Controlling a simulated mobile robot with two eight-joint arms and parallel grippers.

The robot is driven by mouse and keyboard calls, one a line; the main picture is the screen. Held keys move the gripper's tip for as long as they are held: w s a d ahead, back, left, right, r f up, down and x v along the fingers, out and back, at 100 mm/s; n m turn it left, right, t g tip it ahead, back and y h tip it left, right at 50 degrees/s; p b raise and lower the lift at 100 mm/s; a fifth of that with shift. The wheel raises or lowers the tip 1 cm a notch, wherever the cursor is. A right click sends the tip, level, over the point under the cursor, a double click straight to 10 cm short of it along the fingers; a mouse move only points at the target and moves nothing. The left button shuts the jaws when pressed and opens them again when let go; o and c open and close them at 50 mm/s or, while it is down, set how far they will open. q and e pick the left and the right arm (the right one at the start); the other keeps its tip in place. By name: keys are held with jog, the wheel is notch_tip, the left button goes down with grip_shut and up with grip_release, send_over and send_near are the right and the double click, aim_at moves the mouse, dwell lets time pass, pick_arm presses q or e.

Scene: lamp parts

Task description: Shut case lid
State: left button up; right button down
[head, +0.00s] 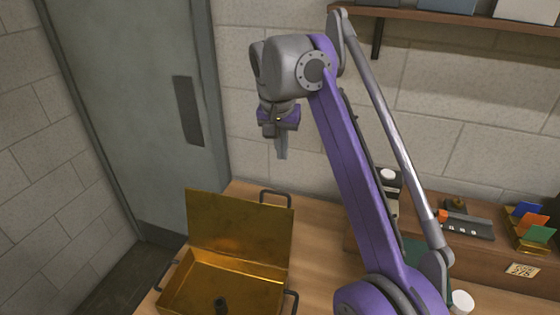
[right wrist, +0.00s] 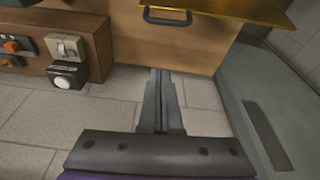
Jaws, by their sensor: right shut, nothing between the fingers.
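The brass-coloured case (head: 225,285) stands on the wooden table at the bottom of the head view. Its lid (head: 238,228) is open and stands up at the back edge. A small dark object (head: 220,304) sits inside the case; its lower part is cut off by the frame. My right gripper (head: 281,153) is up in the air above and behind the lid, pointing down, with its fingers together and empty. In the right wrist view the shut fingers (right wrist: 160,75) point towards the table, and a golden edge (right wrist: 235,10) of the case or lid shows at the top. My left gripper is out of view.
Dark handles (head: 275,194) stand around the case. A wall shelf (head: 450,20) hangs above. A grey door (head: 140,110) is at the left.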

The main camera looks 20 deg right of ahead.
jog(key=b+x, duration=0.3)
jog(key=x, duration=0.6)
jog(key=s, duration=0.1)
jog(key=s+a, duration=0.2)
jog(key=shift+s+r, duration=0.3)
jog(key=shift+s+a, duration=0.1)
